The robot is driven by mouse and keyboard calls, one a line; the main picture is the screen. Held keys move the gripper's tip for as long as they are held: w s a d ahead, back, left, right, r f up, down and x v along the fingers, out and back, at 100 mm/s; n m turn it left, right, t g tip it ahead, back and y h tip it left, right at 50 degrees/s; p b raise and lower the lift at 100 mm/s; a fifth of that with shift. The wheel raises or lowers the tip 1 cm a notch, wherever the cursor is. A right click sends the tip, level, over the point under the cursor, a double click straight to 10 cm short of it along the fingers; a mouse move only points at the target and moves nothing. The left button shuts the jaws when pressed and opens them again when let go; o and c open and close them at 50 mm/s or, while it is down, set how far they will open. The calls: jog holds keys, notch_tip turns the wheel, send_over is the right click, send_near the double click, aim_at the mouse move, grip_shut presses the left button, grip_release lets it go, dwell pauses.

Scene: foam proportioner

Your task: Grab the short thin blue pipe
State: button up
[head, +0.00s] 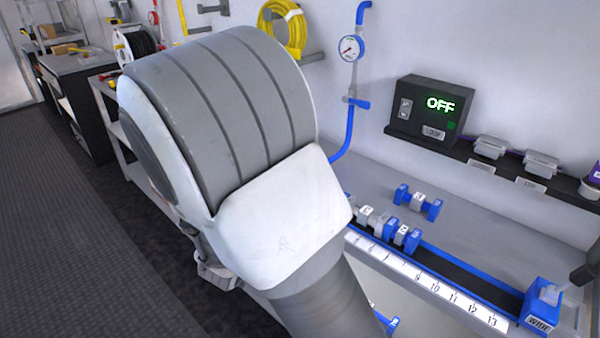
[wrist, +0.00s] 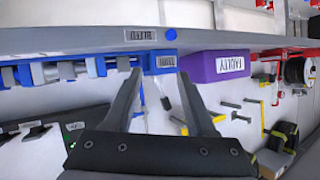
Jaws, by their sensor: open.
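I cannot tell which piece is the short thin blue pipe. In the head view, a short blue-and-grey fitting (head: 418,203) with a label lies on the grey bench. Several more blue-and-grey pieces (head: 388,228) sit in line on the dark rail behind the number scale. Part of another blue piece (head: 387,322) shows low down beside my arm. In the wrist view, a row of blue-and-grey pieces (wrist: 66,70) runs along the bench edge at left. My gripper (wrist: 160,76) is open, with nothing seen held between its fingers. My arm hides it in the head view.
A blue end block (head: 540,305) closes the rail at right. A black box reading OFF (head: 432,108) and a gauge (head: 350,48) on a blue wall pipe stand behind. The wrist view shows a purple FAULTY bin (wrist: 213,66) and a blue labelled block (wrist: 159,61) near my fingertips.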

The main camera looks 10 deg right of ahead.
jog(key=s+d+f+t+h+b, duration=0.1)
jog(key=s+d+f+h+b, duration=0.15)
jog(key=h, duration=0.35)
jog(key=x, duration=0.5)
jog(key=b+x, duration=0.1)
jog(key=x, duration=0.5)
jog(key=d+r+x, duration=0.1)
jog(key=x, duration=0.5)
jog(key=shift+s+a+b, duration=0.1)
jog(key=shift+s+b, duration=0.2)
jog(key=shift+s, duration=0.15)
grip_shut()
